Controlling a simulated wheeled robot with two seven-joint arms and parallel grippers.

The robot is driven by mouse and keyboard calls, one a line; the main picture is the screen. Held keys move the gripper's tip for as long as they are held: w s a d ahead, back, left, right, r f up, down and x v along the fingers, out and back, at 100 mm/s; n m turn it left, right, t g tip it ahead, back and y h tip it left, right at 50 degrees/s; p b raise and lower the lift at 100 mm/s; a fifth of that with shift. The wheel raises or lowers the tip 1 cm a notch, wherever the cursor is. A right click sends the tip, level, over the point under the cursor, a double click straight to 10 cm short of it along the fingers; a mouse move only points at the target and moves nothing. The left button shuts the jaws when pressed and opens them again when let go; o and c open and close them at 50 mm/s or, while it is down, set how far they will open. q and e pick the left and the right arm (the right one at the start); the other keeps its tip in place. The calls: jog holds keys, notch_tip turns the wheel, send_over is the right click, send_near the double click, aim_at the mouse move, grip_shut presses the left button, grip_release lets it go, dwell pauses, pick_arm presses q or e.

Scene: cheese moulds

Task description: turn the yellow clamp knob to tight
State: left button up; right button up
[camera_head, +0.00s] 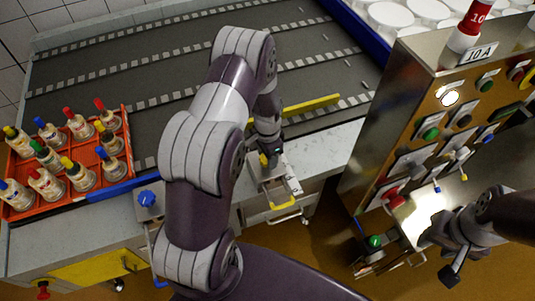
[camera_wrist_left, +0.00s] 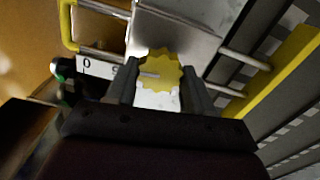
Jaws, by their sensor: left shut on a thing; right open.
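The yellow clamp knob (camera_wrist_left: 160,68) has a scalloped rim and sits between the fingers of my left gripper (camera_wrist_left: 160,88) in the left wrist view. The gripper is shut on it. In the head view my left gripper (camera_head: 270,156) reaches down to the clamp plate (camera_head: 272,180) at the conveyor's near edge, and a bit of yellow shows at its tip. A pale mark runs across the knob face. A white label (camera_wrist_left: 98,67) with partly visible characters lies beside it; I cannot read the knob's setting. My right gripper (camera_head: 451,262) is open and empty at lower right.
A yellow handle (camera_head: 283,203) projects below the clamp. A blue knob (camera_head: 148,198) stands to the left. An orange crate (camera_head: 60,211) of bottles is at far left. A steel control cabinet (camera_head: 400,110) stands right. A yellow bar (camera_head: 310,104) lies across the dark conveyor (camera_head: 130,70).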

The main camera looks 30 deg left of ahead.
pick_arm(q)
jog(key=m, duration=0.3)
jog(key=shift+w+r+m, duration=0.1)
jog(key=shift+w+m, duration=0.05)
jog(key=shift+m, duration=2.05)
jog(key=o, duration=1)
jog(key=shift+r, duration=0.1)
notch_tip(320, 180, up, 12)
jog(key=shift+r+b, duration=0.25)
jog(key=shift+b, duration=0.25)
